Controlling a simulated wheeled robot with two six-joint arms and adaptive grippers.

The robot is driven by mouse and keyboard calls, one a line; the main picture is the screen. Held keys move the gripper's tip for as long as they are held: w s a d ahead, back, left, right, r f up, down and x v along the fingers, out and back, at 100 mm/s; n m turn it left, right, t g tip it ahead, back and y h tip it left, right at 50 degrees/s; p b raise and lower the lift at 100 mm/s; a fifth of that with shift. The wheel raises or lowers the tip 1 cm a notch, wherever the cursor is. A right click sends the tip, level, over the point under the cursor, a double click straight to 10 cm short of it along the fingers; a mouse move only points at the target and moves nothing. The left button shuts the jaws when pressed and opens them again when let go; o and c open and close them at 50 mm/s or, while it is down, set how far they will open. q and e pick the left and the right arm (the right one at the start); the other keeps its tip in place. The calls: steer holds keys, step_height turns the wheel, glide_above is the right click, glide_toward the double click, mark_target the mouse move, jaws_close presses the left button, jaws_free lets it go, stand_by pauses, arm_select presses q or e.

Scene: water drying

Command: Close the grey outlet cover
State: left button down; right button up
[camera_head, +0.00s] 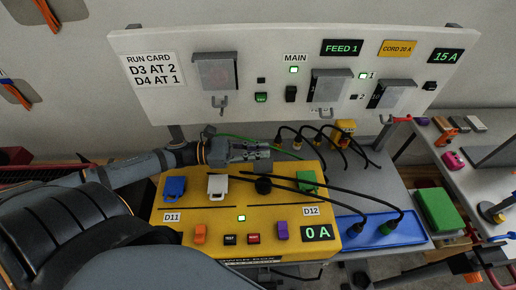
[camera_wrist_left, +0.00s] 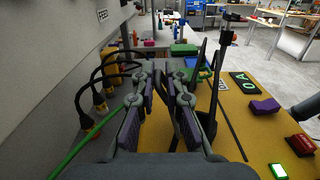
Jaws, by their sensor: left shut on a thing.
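Grey covers, such as one (camera_head: 217,73), also show on the wall panel. My right gripper is not in view.
A green cable (camera_head: 285,152) passes by my left gripper. Black cables (camera_head: 330,190) run over the box to a blue tray (camera_head: 372,231). More black leads loop below the panel (camera_head: 165,82). A green cover (camera_head: 306,180) is at the box's right.

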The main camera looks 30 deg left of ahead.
arm_select(q)
steer(key=shift+s+d+r+m+p, duration=0.25)
steer(key=shift+m+p, duration=0.25)
steer(key=shift+p, duration=0.35)
steer(key=shift+s+d+r+m+p, duration=0.2)
steer(key=shift+s+m+p, duration=0.25)
steer(key=shift+p, duration=0.35)
steer(key=shift+s+d+f+m+p, duration=0.25)
steer(key=shift+s+d+m+p, duration=0.2)
steer(key=shift+s+p, duration=0.25)
steer(key=shift+s+d+f+m+p, duration=0.2)
steer(key=shift+s+d+m+p, duration=0.1)
steer(key=shift+s+m+p, duration=0.4)
steer(key=shift+w, duration=0.1)
steer(key=c, duration=1.5)
jaws_free()
steer(key=shift+w, duration=0.15)
